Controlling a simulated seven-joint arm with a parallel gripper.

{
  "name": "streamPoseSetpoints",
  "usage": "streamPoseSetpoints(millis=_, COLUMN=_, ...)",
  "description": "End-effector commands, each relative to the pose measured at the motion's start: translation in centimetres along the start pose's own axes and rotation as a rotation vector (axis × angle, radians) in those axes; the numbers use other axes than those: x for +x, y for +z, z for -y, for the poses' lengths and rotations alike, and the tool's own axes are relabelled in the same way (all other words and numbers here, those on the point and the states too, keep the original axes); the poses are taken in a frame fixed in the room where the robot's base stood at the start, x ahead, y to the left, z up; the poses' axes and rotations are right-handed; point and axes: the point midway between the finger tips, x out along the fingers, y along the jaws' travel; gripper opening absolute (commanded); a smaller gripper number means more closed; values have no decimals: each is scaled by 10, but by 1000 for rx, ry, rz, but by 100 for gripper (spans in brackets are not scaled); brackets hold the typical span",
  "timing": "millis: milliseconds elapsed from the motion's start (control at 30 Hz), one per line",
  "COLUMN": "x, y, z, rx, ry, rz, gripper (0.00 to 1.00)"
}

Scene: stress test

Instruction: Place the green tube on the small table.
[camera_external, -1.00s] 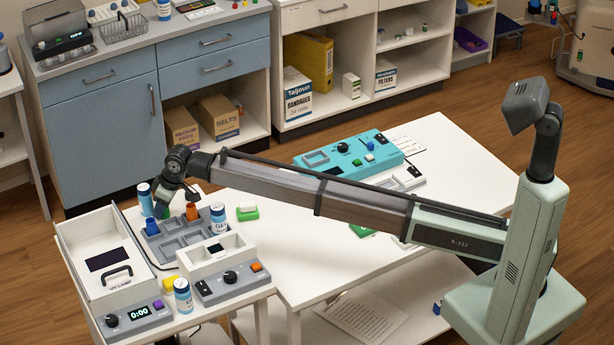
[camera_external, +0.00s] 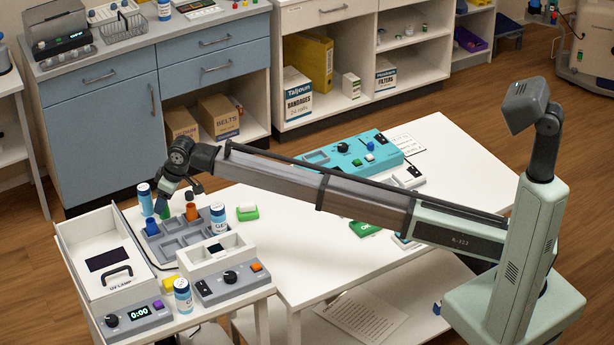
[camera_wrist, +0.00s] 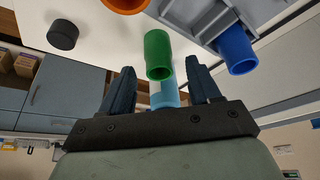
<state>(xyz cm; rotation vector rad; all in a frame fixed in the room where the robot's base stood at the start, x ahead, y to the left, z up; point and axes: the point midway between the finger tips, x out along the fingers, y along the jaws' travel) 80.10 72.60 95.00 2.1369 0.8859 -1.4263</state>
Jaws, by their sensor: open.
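The green tube (camera_wrist: 158,55) shows in the wrist view, in line with the gap between the two fingers of my gripper (camera_wrist: 160,85). The fingers are spread and do not visibly touch it. In the external view my gripper (camera_external: 179,193) is above the back of the grey rack (camera_external: 172,246), and the green tube (camera_external: 166,212) shows small and partly hidden below it. An orange tube (camera_external: 192,211) and a blue tube (camera_external: 152,226) stand in the rack. The rack is on a white table (camera_external: 215,312) at left; a larger white table (camera_external: 310,240) adjoins it.
White-and-blue bottles (camera_external: 146,199) (camera_external: 218,217) flank the rack closely. A white UV-lamp box (camera_external: 90,235) and control boxes (camera_external: 232,283) crowd the left table. A turquoise panel (camera_external: 345,152) and a green item (camera_external: 247,212) lie on the larger table, whose middle is clear.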

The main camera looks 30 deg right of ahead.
Motion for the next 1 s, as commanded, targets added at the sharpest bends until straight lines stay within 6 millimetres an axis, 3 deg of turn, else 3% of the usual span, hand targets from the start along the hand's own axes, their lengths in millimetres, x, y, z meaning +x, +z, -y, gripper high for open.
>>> streamPoseSetpoints(millis=300, x=-59, y=0, z=0, rx=0, ry=0, rz=-1, gripper=62)
streamPoseSetpoints(millis=500, x=-80, y=0, z=0, rx=0, ry=0, rz=0, gripper=62)
streamPoseSetpoints(millis=1000, x=-87, y=0, z=0, rx=0, ry=0, rz=1, gripper=62)
